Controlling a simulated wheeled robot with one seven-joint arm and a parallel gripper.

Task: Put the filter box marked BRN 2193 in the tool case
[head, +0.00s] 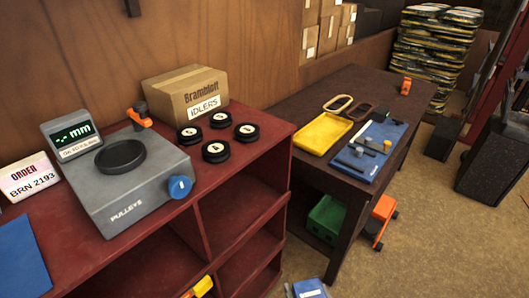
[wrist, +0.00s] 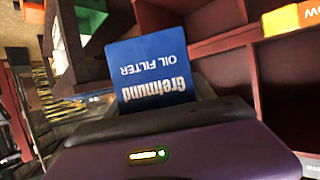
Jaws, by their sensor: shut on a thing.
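My gripper (wrist: 160,98) is shut on a blue filter box (wrist: 152,66) in the wrist view. The box reads "Grelmund OIL FILTER", upside down in the picture; no BRN number is legible on it. A small blue and white box top (head: 308,289) shows at the bottom edge of the head view, perhaps this same box. An order card (head: 30,178) on the red cabinet reads "ORDER BRN 2193". I cannot clearly identify the tool case; a green open container (head: 326,217) sits under the dark bench, and a green one shows in the wrist view (wrist: 91,14).
The red cabinet (head: 225,168) has open compartments; yellow and orange boxes (wrist: 290,20) sit in the shelving. The dark bench (head: 300,106) holds a yellow tray (head: 326,135) and a blue mat with tools. An orange item (head: 382,218) stands below it.

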